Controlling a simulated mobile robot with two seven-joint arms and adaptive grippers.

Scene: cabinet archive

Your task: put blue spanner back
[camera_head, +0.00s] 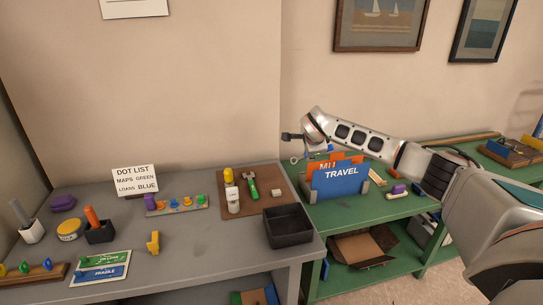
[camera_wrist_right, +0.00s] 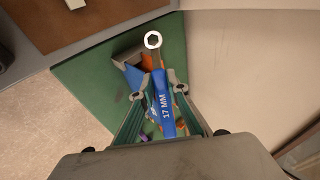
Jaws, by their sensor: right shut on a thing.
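The blue spanner (camera_wrist_right: 167,110) is marked "17 MM" and has a metal ring end pointing away from me in the right wrist view. My right gripper (camera_wrist_right: 166,100) is shut on its blue handle. In the head view my right gripper (camera_head: 308,148) is above the green bench, in front of the wall, and only a little of the spanner shows below it. My left gripper is out of view.
A blue "TRAVEL" folder (camera_head: 340,180) stands with orange folders on the green bench (camera_head: 330,215), below my right gripper. A black open tray (camera_head: 288,228) sits at the grey table's right edge. A sign (camera_head: 135,180) and several small items occupy the table's left and back.

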